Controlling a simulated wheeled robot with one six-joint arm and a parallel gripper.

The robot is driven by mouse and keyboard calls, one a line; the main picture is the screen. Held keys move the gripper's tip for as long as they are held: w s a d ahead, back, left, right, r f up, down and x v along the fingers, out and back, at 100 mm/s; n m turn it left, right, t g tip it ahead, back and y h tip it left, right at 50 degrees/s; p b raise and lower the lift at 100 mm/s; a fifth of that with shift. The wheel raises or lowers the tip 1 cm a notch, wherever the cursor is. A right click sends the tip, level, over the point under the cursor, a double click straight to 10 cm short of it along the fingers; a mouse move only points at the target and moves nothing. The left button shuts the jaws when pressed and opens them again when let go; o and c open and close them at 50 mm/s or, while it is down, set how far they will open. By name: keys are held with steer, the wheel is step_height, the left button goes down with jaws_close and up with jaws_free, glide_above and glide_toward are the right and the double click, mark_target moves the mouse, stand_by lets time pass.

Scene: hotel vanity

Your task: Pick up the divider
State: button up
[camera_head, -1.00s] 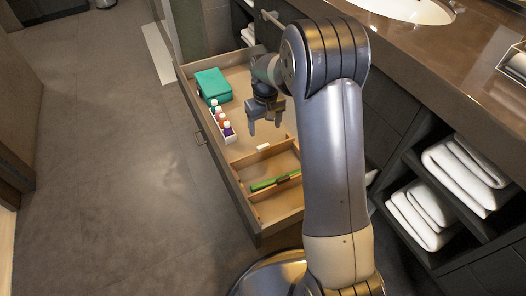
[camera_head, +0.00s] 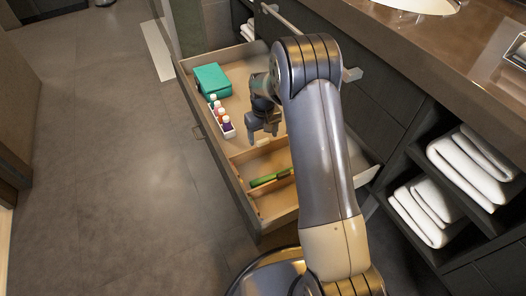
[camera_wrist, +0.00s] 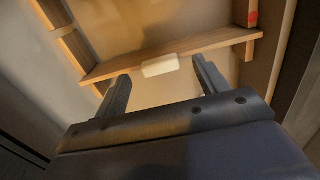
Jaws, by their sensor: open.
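The drawer holds wooden dividers. One wooden divider (camera_head: 255,153) crosses the drawer near its middle; a long wooden strip also crosses the wrist view (camera_wrist: 205,43). A small white block (camera_head: 263,142) lies close beside the divider, and in the wrist view the block (camera_wrist: 160,66) overlaps the strip's near edge. A second wooden divider (camera_head: 264,191) lies nearer, beyond a green item. My gripper (camera_head: 263,135) is open and empty, low over the drawer by the white block. In the wrist view its two fingers (camera_wrist: 162,84) point at the strip, with the block between them.
The open drawer (camera_head: 217,158) also holds a teal box (camera_head: 211,79), a white tray of small bottles (camera_head: 229,133) and a green item (camera_head: 268,179). Folded white towels (camera_head: 425,208) sit in shelves at right. The floor at left is clear.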

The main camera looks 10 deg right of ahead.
step_height(320, 180, down, 2)
steer(key=shift+f, duration=0.1)
steer(key=shift+c, duration=0.6)
steer(key=c, duration=1.2)
steer(key=shift+r, duration=0.2)
steer(key=shift+c, duration=0.2)
step_height(320, 180, up, 26)
steer(key=p, duration=1.2)
steer(key=shift+r+p, duration=0.25)
steer(key=shift+p, duration=0.1)
stand_by(0.4)
